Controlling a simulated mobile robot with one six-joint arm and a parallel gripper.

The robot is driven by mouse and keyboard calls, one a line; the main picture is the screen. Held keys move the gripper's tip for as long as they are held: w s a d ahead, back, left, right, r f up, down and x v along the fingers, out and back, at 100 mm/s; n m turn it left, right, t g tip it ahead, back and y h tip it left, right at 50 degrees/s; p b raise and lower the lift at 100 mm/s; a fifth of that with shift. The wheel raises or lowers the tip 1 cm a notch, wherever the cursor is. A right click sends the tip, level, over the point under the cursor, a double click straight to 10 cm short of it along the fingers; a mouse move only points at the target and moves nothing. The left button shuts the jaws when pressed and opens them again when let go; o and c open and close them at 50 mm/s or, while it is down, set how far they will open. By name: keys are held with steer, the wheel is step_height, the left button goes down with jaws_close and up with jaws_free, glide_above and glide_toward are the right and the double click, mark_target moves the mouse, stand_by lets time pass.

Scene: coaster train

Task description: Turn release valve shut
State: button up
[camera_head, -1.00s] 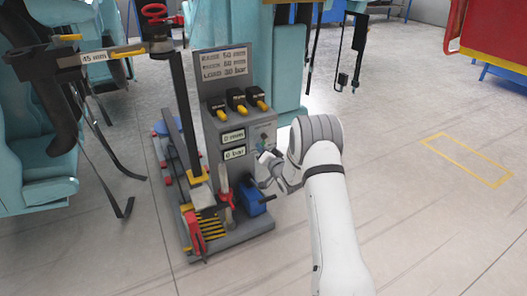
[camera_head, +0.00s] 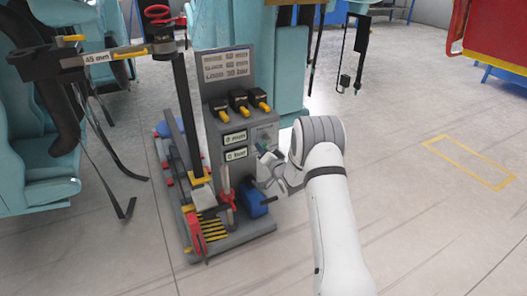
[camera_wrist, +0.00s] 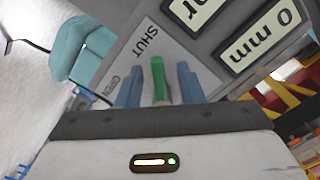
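The release valve's green lever (camera_wrist: 158,78) stands out from a grey panel in the wrist view. My gripper (camera_wrist: 159,85) is open, with one blue-grey finger on each side of the lever and a visible gap on both sides. In the head view, my gripper (camera_head: 262,165) is at the right side of the grey control stand (camera_head: 228,118), low on its front. The lever is too small there to make out clearly.
Two displays (camera_head: 235,138) and several yellow-tipped switches sit on the stand. Teal seats stand at the left. The floor to the right is clear.

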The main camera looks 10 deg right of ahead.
steer(key=p+v, duration=0.1)
steer(key=v, duration=0.6)
steer(key=shift+s+d, duration=0.15)
steer(key=shift+s, duration=0.25)
steer(key=s+d+r+n+g+h+p, duration=0.1)
steer(key=s+r+g+h+p, duration=0.2)
steer(key=r, duration=0.5)
steer(key=s+d+r+p, duration=0.1)
steer(key=s+r+p, duration=0.2)
steer(key=r+p, duration=0.35)
steer(key=s+d+r+n+g+h+p, duration=0.1)
steer(key=s+r+g+h+p, duration=0.15)
steer(key=r, duration=0.65)
steer(key=s+r+n+g+p, duration=0.1)
steer(key=s+r+g+p, duration=0.2)
steer(key=s+r, duration=0.3)
steer(key=s+a+r+n+g+p, duration=0.1)
steer(key=s+r+g+p, duration=0.2)
steer(key=s, duration=1.4)
steer(key=s+r+n+g+p, duration=0.1)
steer(key=s+r+g+p, duration=0.2)
steer(key=s+r+p, duration=0.2)
steer(key=s+r, duration=0.3)
steer(key=s, duration=0.4)
steer(key=shift+a+r, duration=0.35)
steer(key=shift+r, duration=0.05)
